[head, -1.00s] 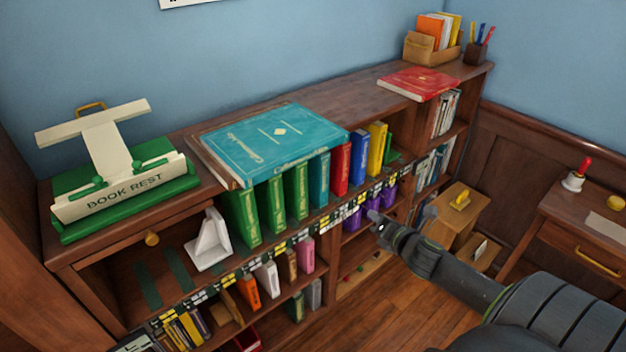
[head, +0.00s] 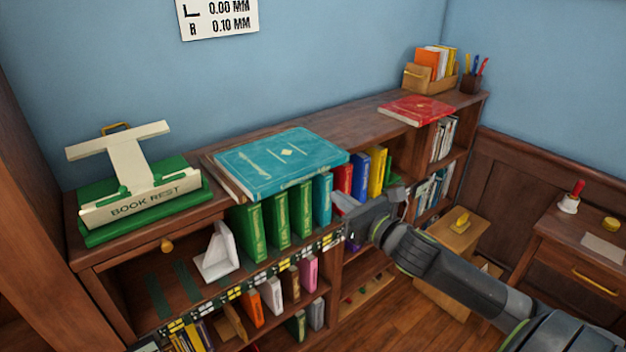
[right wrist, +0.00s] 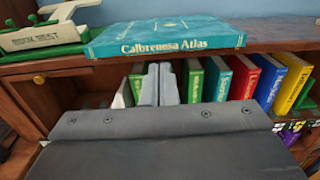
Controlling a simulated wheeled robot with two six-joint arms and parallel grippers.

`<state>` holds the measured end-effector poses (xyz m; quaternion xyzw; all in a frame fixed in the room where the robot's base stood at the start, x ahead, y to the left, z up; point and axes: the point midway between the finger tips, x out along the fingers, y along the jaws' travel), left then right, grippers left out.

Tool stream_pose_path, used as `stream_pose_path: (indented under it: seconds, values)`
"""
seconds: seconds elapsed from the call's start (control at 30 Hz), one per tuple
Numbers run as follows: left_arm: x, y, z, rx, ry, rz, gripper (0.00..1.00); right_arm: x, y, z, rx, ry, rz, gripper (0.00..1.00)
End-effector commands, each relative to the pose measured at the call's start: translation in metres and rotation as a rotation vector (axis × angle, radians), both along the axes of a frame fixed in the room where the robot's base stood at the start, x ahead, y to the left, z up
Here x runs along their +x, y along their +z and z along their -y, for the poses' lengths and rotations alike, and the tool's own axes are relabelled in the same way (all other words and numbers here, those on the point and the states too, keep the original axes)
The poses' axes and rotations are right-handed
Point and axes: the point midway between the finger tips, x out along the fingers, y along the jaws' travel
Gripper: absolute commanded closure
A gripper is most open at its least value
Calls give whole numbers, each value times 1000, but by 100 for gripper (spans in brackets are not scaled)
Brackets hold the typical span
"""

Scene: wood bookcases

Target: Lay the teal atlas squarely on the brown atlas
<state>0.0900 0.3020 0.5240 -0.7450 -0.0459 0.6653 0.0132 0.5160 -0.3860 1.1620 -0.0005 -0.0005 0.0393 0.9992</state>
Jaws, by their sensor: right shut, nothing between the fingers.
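The teal atlas (head: 282,160) lies flat on the bookcase top in the head view. A strip of a brown book with pale pages, apparently the brown atlas (head: 221,179), shows under its left edge; the rest is hidden. The two do not line up on that side. In the right wrist view the lettered spine of the teal atlas (right wrist: 170,41) faces me. My right gripper (head: 345,199) is shut and empty, in front of the upper book row, below and to the right of the teal atlas. Its fingers (right wrist: 159,84) are together in the wrist view. My left gripper is out of view.
The green and cream book rest (head: 140,195) stands left of the atlases. A red book (head: 417,110) lies farther right on the top, before a file box (head: 430,80) and pen cup (head: 471,83). Bare top lies between teal and red books.

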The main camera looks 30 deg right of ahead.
Motion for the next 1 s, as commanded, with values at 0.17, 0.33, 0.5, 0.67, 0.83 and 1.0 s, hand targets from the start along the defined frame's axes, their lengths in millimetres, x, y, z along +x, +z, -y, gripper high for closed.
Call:
stream_pose_path:
  seconds: [0.17, 0.33, 0.5, 0.67, 0.83, 1.0]
  values:
    - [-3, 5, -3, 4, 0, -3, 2, 23, 2, -2, 7, -1, 1, 100]
    - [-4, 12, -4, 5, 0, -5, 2, 47, 3, -4, 8, 0, 2, 100]
    - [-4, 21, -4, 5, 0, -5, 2, 72, 4, -6, 7, 0, 0, 100]
    - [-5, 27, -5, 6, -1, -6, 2, 88, 2, -7, 5, 1, 0, 100]
    - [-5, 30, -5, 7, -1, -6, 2, 97, 1, -8, 2, 1, -1, 100]
    - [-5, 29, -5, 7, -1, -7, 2, 98, 0, -8, 1, 1, -1, 100]
